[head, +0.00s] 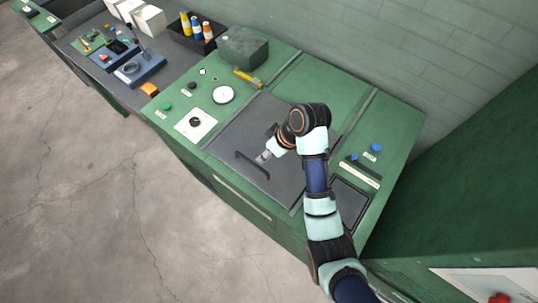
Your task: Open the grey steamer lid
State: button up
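The grey steamer lid (238,128) is a flat dark grey panel set in the green machine top, and it lies flat and closed. Its dark bar handle (252,165) runs along the front part of the lid. My gripper (263,158) is above the lid, close to the right side of the handle. Whether it touches the handle I cannot tell. The fingers are too small to show whether they are open or shut. My arm hides the right part of the lid.
The green machine (285,82) carries a round white dial (223,94), a black knob (195,122) on a white plate, and blue buttons (375,148) at right. A grey-green block (243,46) stands at the back. Coloured bobbins (196,28) sit in a dark tray. A wall rises behind.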

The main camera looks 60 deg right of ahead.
jog(key=b, duration=0.2)
send_over(255, 161)
jog(key=s+a, duration=0.2)
notch_tip(255, 161, down, 7)
jog(key=shift+w+a+f, duration=0.1)
jog(key=shift+f, duration=0.05)
grip_shut()
